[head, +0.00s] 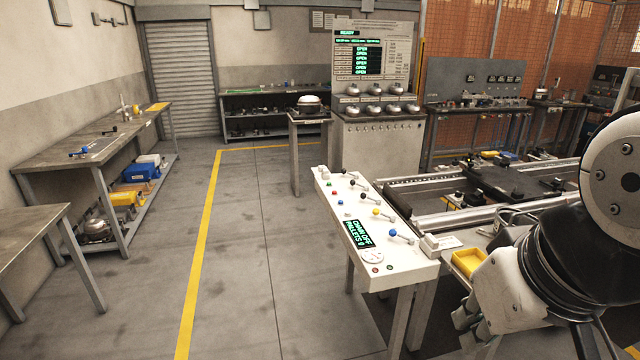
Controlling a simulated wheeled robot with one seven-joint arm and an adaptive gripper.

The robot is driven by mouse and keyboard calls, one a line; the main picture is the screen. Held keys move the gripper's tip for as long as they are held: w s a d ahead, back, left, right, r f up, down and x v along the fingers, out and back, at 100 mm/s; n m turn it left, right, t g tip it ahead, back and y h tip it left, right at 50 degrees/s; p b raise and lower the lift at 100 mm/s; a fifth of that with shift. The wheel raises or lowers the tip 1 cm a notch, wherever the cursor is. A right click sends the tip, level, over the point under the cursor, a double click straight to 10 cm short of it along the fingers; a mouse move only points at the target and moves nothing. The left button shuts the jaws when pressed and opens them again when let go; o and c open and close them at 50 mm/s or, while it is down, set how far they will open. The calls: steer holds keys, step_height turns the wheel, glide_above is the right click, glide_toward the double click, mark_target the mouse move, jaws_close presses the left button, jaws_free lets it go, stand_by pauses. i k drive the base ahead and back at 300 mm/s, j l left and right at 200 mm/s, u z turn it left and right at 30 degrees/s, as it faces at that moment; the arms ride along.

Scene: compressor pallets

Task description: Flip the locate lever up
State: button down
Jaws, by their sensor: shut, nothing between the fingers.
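A white control console (402,258) stands right of centre in the head view. A row of levers runs along its top: black-knobbed levers (365,198) toward the far end, a yellow-knobbed lever (377,212), and a blue-knobbed lever (393,232) nearest me. Their labels are too small to read, so I cannot tell which is the locate lever or its position. My gripper (466,326) is partly in view at the lower right, beyond my white wrist link. It is shut and empty, below and to the right of the console, apart from the levers.
The console has a green-lettered display (359,235) and small buttons. A conveyor (440,219) with pallets runs behind it to the right. A yellow tray (468,262) sits near my arm. A workbench (95,143) stands at left. Floor left of the console is clear.

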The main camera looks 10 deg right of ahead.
mark_target(375, 211)
steer(key=i, duration=1.8)
steer(key=i+z, duration=0.1)
steer(key=i, duration=0.15)
steer(key=z, duration=0.4)
